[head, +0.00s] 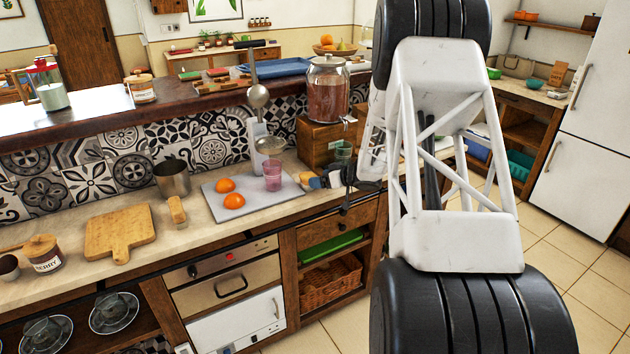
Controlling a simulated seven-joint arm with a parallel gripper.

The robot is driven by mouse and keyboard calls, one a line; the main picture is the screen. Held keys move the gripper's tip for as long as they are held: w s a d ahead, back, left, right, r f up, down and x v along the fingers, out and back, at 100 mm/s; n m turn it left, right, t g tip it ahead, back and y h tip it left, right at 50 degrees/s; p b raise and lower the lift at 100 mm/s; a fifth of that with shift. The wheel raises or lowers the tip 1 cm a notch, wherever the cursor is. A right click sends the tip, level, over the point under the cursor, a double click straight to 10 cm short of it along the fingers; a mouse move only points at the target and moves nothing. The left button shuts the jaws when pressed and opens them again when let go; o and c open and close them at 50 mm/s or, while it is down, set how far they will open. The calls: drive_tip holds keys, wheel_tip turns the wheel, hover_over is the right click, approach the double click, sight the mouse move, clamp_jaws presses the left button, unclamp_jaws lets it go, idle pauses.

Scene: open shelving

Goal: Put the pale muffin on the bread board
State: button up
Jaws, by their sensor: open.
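The wooden bread board (120,233) lies on the counter at the left, with its handle toward the front and its top bare. A small pale roundish thing (306,177), which may be the pale muffin, sits at the right end of the grey tray; it is too small and partly covered to be sure. My gripper (322,182) is right beside it, coming in from the right, open; I cannot tell whether its fingers are around the thing. My arm hides the counter to the right.
The grey tray (222,205) holds two orange round things (233,201) and a pink glass (272,175). A metal pot (172,178) and a small wooden item (177,210) stand between tray and board. A labelled jar (43,254) is left of the board.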

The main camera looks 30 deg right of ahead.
drive_tip(key=v, duration=0.8)
idle(0.5)
drive_tip(key=a+r+m+t+h, duration=0.1)
drive_tip(key=a+r+h, duration=0.25)
drive_tip(key=r, duration=0.25)
drive_tip(key=a+r+m+h, duration=0.1)
drive_tip(key=a+r+h, duration=0.25)
drive_tip(key=r, duration=0.25)
drive_tip(key=s+a+r+m+g+h, duration=0.2)
drive_tip(key=s+a+r+h, duration=0.1)
drive_tip(key=s+a+r, duration=0.4)
drive_tip(key=s+a+g+y, duration=0.1)
drive_tip(key=s+a+g, duration=0.1)
drive_tip(key=s+a, duration=0.6)
drive_tip(key=s+a+g+y, duration=0.1)
drive_tip(key=s+a+g, duration=0.2)
drive_tip(key=s+a, duration=0.5)
drive_tip(key=s+a+g, duration=0.3)
drive_tip(key=s+a, duration=0.4)
drive_tip(key=s, duration=1.2)
drive_tip(key=shift+a+y, duration=0.4)
